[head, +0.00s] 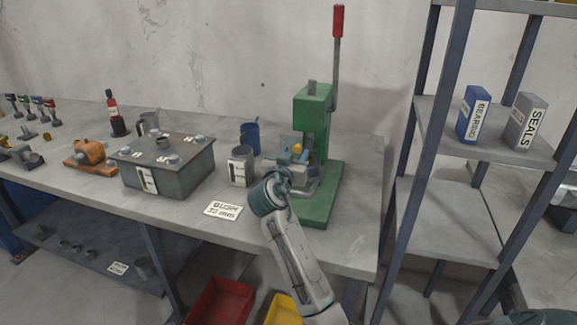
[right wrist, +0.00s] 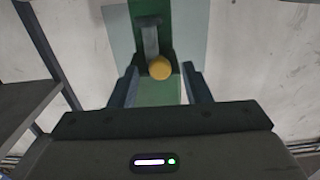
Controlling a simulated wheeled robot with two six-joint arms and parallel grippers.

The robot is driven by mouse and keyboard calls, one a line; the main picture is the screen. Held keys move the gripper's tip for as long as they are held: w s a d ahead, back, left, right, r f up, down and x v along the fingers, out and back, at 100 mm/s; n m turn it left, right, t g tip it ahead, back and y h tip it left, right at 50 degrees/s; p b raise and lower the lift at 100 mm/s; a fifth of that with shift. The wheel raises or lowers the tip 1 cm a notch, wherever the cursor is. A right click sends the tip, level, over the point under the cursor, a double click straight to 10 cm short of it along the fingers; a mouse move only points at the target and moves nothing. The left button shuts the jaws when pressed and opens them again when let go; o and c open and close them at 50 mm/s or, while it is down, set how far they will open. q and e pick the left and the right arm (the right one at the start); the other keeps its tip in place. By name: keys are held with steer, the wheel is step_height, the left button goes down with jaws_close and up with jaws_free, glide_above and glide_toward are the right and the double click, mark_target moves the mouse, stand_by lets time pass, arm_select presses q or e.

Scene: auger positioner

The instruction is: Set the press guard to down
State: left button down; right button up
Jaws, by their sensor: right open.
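The green press (head: 316,125) stands on the bench with its red-handled lever (head: 338,40) pointing up. A clear guard pane (head: 289,142) is at its front, and a yellow knob (head: 297,148) shows there. In the right wrist view the pane (right wrist: 118,42) looks pale and see-through, and the knob (right wrist: 160,68) lies ahead between the fingers. My right gripper (right wrist: 160,85) is open, with one finger on each side of the knob and no visible grip on it. In the head view my right gripper (head: 289,157) partly hides the press front.
Left of the press are a grey cup (head: 240,170), a blue cup (head: 250,136) and a grey box (head: 168,168). A label card (head: 223,210) lies near the front edge. A shelf rack (head: 420,110) stands to the right. Red (head: 220,303) and yellow (head: 283,308) bins are below.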

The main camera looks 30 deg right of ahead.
arm_select(q)
steer(key=w+r+b, duration=0.2)
steer(key=w+r, duration=0.1)
steer(key=w, duration=0.4)
steer(key=shift+w+d+r, duration=0.25)
steer(key=shift+d+r, duration=0.05)
steer(key=shift+r, duration=0.1)
arm_select(e)
steer(key=v, duration=0.9)
steer(key=shift+s+a, duration=0.25)
steer(key=shift+s, duration=0.05)
arm_select(q)
steer(key=shift+s, duration=0.1)
arm_select(e)
steer(key=shift+f, duration=0.15)
